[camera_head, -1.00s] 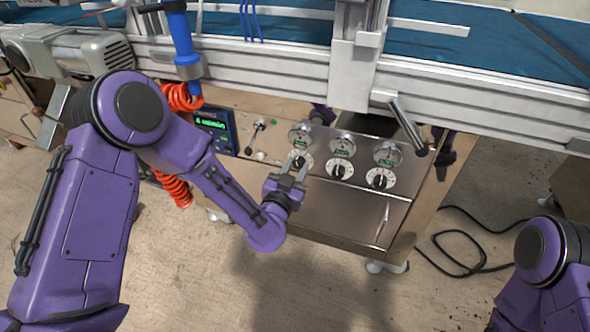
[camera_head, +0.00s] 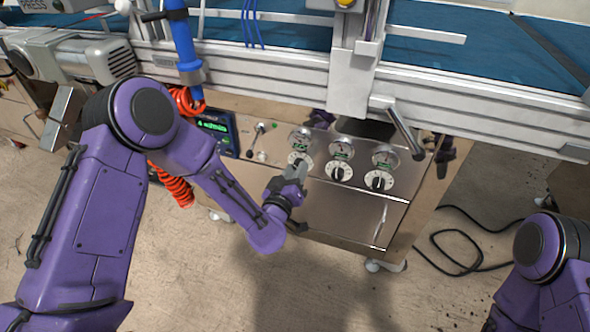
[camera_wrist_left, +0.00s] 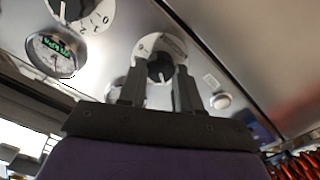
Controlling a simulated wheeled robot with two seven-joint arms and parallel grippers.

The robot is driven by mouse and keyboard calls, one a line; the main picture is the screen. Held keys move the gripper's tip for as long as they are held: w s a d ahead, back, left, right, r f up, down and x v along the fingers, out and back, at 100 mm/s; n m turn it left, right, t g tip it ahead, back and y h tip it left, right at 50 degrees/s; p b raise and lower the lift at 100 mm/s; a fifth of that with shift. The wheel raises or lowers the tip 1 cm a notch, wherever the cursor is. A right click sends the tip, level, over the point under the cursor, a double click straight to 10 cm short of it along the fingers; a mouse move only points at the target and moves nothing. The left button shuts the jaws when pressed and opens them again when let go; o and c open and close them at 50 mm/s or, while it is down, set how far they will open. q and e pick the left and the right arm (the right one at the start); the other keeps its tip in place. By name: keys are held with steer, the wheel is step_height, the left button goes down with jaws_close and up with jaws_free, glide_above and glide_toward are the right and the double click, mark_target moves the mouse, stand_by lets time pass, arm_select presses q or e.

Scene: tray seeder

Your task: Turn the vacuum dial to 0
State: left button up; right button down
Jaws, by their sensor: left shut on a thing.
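Three white dials with black knobs sit in a row on the steel panel, each under a round gauge. My left gripper (camera_head: 300,166) is at the left dial (camera_head: 294,157), its fingers shut on the knob. In the left wrist view, the fingers of my left gripper (camera_wrist_left: 158,80) stand on either side of the black knob (camera_wrist_left: 160,66). The fingers hide part of that dial's scale, and I cannot read its setting. The middle dial (camera_head: 338,171) and right dial (camera_head: 379,180) are untouched. My right gripper is out of the frame.
A blue display box (camera_head: 216,131) and a small toggle lever (camera_head: 255,135) are left of the dials. A metal handle (camera_head: 405,128) juts out above the right of the panel. A black cable (camera_head: 455,255) lies on the floor at right.

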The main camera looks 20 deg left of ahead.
arm_select(q)
steer(key=shift+n+p, duration=0.45)
steer(key=shift+n, duration=2.75)
steer(key=o, duration=1)
steer(key=shift+o, duration=0.2)
steer(key=s+p, duration=0.1)
steer(key=s, duration=0.9)
steer(key=shift+s+a, duration=0.2)
steer(key=shift+s, duration=0.1)
